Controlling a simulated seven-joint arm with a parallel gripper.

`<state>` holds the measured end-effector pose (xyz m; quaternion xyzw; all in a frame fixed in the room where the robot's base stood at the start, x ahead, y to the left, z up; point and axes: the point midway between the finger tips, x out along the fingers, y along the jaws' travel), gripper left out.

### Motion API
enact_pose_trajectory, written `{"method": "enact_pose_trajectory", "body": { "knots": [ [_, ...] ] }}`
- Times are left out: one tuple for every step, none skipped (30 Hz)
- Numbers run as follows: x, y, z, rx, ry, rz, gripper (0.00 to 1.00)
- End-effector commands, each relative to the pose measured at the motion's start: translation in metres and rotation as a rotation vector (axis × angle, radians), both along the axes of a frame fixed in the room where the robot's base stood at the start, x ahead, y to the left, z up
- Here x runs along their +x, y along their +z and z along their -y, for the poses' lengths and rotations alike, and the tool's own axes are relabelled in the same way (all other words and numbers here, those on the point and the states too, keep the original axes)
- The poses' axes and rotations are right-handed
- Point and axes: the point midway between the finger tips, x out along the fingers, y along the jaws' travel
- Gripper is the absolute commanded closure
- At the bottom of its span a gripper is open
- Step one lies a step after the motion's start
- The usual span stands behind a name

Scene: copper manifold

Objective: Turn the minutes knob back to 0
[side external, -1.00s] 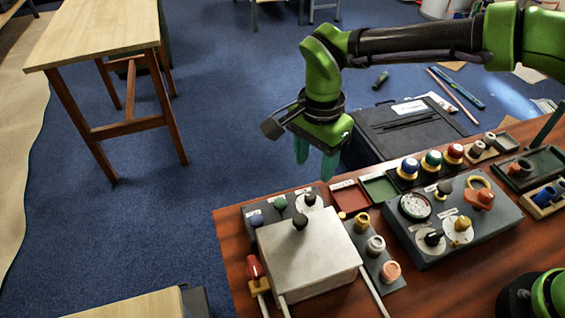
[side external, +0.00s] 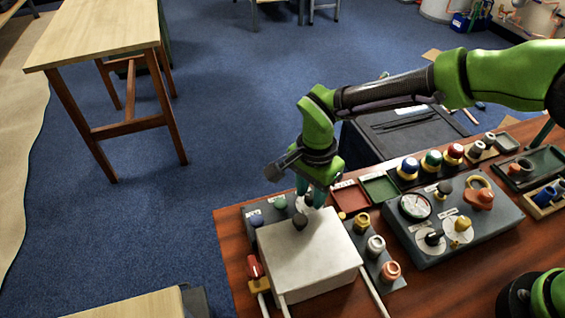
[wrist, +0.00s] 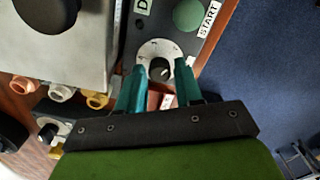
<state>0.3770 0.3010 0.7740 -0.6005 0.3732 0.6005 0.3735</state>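A small black knob on a white numbered dial (wrist: 155,48) sits on the grey panel, beside a green button labelled START; I take it as the minutes knob, though no "minutes" label is readable. My gripper (wrist: 160,68) is open, its two teal fingers pointing down at this dial. In the wrist view the knob shows between and just past the fingertips; contact cannot be told. In the side view my gripper (side external: 311,192) is low over the panel's right end, and its fingers hide most of the dial.
A pale box lid with a black knob (side external: 300,222) stands directly in front of the dial. Red and green trays (side external: 380,188) lie to the right. A second grey panel (side external: 425,252) with a gauge and more knobs is farther right.

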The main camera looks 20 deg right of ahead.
Motion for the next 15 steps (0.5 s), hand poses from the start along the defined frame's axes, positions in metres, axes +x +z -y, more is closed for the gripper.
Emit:
{"method": "enact_pose_trajectory", "body": {
  "knots": [
    [0.0001,0.0002,0.0000,0.000,0.000,0.000,0.73],
    [0.0001,0.0003,0.0000,0.000,0.000,0.000,0.77],
    [0.0001,0.0003,0.0000,0.000,0.000,0.000,0.84],
    [0.0001,0.0003,0.0000,0.000,0.000,0.000,0.88],
    [0.0001,0.0003,0.0000,0.000,0.000,0.000,0.93],
    [0.0001,0.0004,0.0000,0.000,0.000,0.000,0.99],
    [0.0001,0.0004,0.0000,0.000,0.000,0.000,1.00],
    [0.0001,0.0004,0.0000,0.000,0.000,0.000,1.00],
    [0.0001,0.0005,0.0000,0.000,0.001,0.000,1.00],
    [0.0002,0.0005,0.0000,0.000,0.002,0.000,1.00],
    [0.0002,0.0005,0.0000,0.000,0.003,0.000,1.00],
    [0.0002,0.0006,0.0000,0.000,0.007,0.000,1.00],
    [0.0002,0.0006,0.0000,0.000,0.011,0.000,1.00],
    [0.0002,0.0006,0.0000,0.000,0.017,0.000,1.00],
    [0.0003,0.0006,0.0001,0.000,0.027,0.000,1.00]
  ]
}}
